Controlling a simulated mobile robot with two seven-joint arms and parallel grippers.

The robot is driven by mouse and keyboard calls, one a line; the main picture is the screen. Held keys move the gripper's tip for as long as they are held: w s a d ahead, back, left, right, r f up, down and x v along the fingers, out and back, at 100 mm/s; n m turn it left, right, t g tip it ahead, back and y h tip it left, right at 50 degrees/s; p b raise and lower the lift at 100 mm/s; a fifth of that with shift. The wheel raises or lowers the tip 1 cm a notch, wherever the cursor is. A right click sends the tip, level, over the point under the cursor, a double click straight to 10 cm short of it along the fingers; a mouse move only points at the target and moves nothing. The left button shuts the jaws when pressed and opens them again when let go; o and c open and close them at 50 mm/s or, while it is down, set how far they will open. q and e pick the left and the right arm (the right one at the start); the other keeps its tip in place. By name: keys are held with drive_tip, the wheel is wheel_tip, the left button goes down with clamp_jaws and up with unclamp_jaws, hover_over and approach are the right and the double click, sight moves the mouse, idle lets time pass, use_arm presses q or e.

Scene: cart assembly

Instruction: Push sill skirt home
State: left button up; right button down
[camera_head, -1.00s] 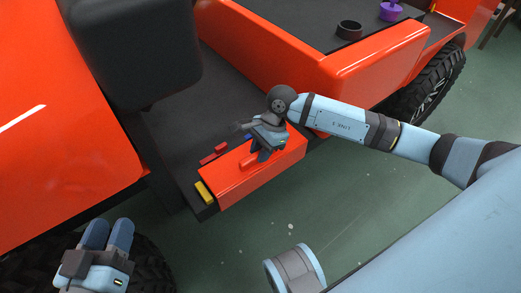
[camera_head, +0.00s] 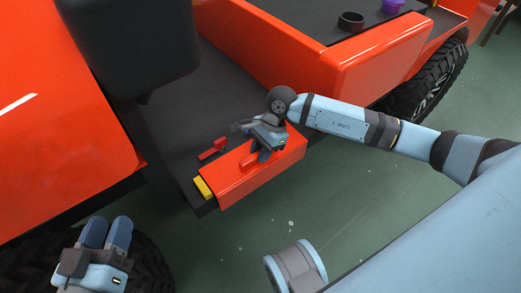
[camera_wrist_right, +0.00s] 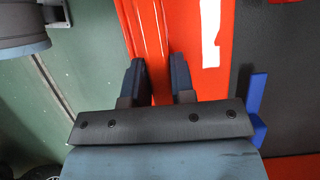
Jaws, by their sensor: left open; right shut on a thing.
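The sill skirt (camera_head: 275,165) is a glossy orange-red panel along the cart's dark sill, with a raised grip bar (camera_head: 249,162) on it. My right gripper (camera_head: 262,152) is shut on that bar. In the right wrist view the fingers (camera_wrist_right: 157,85) stand on both sides of the bar (camera_wrist_right: 149,40), with the skirt (camera_wrist_right: 190,55) beside it. The gripper hides part of the skirt, and I cannot tell how closely it seats on the sill. My left gripper (camera_head: 108,232) is open and empty at the lower left, away from the skirt.
A yellow block (camera_head: 203,187) sits at the skirt's left end. A red piece (camera_head: 213,149) lies on the dark floor panel, and a blue piece (camera_wrist_right: 257,112) shows beside the skirt. A black seat (camera_head: 130,45) and a tyre (camera_head: 428,85) flank the opening. Green floor in front is clear.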

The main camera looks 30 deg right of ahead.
use_arm(q)
drive_tip(key=shift+f, duration=0.6)
use_arm(e)
drive_tip(key=shift+f, duration=0.2)
drive_tip(key=c, duration=0.9)
unclamp_jaws()
use_arm(q)
drive_tip(key=shift+r, duration=0.3)
drive_tip(key=shift+r, duration=0.2)
use_arm(e)
drive_tip(key=shift+p+v, duration=0.45)
drive_tip(key=shift+v, duration=0.4)
drive_tip(key=p+v, duration=0.1)
drive_tip(key=v, duration=0.3)
drive_tip(key=shift+r+p, duration=0.3)
use_arm(q)
drive_tip(key=shift+t, duration=0.4)
drive_tip(key=shift+r+p, duration=1.1)
drive_tip(key=shift+r, duration=1.35)
use_arm(e)
drive_tip(key=shift+v, duration=3.85)
